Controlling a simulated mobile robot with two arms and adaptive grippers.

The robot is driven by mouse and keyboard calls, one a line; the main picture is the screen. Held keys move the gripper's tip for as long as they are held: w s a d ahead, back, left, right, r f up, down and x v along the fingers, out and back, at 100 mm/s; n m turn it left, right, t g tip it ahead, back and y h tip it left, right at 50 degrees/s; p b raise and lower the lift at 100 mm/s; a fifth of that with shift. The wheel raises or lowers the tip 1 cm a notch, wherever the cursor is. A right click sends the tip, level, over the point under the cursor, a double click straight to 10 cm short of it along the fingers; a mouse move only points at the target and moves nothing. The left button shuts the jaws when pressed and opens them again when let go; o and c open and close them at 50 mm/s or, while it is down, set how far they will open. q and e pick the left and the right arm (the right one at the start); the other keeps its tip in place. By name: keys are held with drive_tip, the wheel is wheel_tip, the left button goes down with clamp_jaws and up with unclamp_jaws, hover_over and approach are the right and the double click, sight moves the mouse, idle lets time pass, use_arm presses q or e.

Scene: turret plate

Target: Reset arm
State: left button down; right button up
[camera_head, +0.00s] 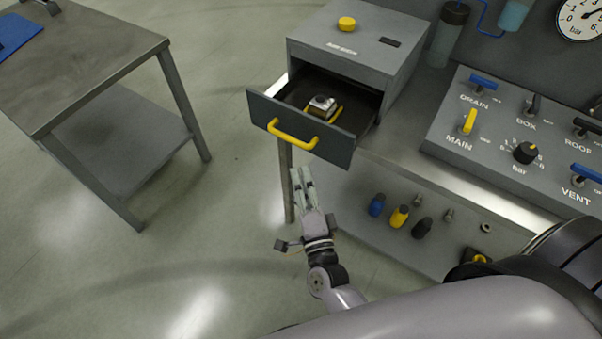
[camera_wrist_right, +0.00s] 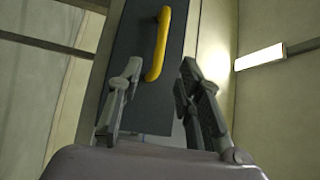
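My right gripper (camera_head: 301,174) hangs in front of and below an open grey drawer (camera_head: 335,150). It is empty, and in the right wrist view its two fingers (camera_wrist_right: 158,70) stand apart. The drawer's yellow handle (camera_head: 291,135) is just above the fingertips in the head view. The handle also shows beyond the fingers in the wrist view (camera_wrist_right: 158,45), and I see no contact. My left gripper is not in view.
The drawer juts from a grey cabinet (camera_head: 400,70) with a yellow button (camera_head: 347,23) on top. A control panel (camera_head: 500,155) with switches is at right. Blue, yellow and black fittings (camera_head: 400,216) sit below. A metal table (camera_head: 100,50) stands at left, with open floor between.

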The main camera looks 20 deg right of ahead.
idle(0.4)
drive_tip(key=s+a+f+n+g+y+b, duration=0.15)
drive_tip(key=s+f+n+g, duration=0.4)
drive_tip(key=f, duration=1.05)
drive_tip(key=s+a+f+n+g+y+b, duration=0.1)
drive_tip(key=s+f+n+g+y, duration=0.4)
drive_tip(key=f, duration=1.1)
drive_tip(key=s+d+f+n+g+h, duration=0.1)
drive_tip(key=s+d+f+n+g, duration=0.1)
drive_tip(key=s+f, duration=0.4)
drive_tip(key=s+d+f+n+g+h, duration=0.1)
drive_tip(key=s+d+f+n+g, duration=0.2)
drive_tip(key=s, duration=0.8)
drive_tip(key=s+d+f+n+g+h+b, duration=0.1)
drive_tip(key=s+d+f+n+g+h, duration=0.1)
drive_tip(key=s+d+f+n, duration=0.3)
drive_tip(key=s+d+f+g, duration=0.1)
drive_tip(key=s+f, duration=0.3)
drive_tip(key=shift+s, duration=0.25)
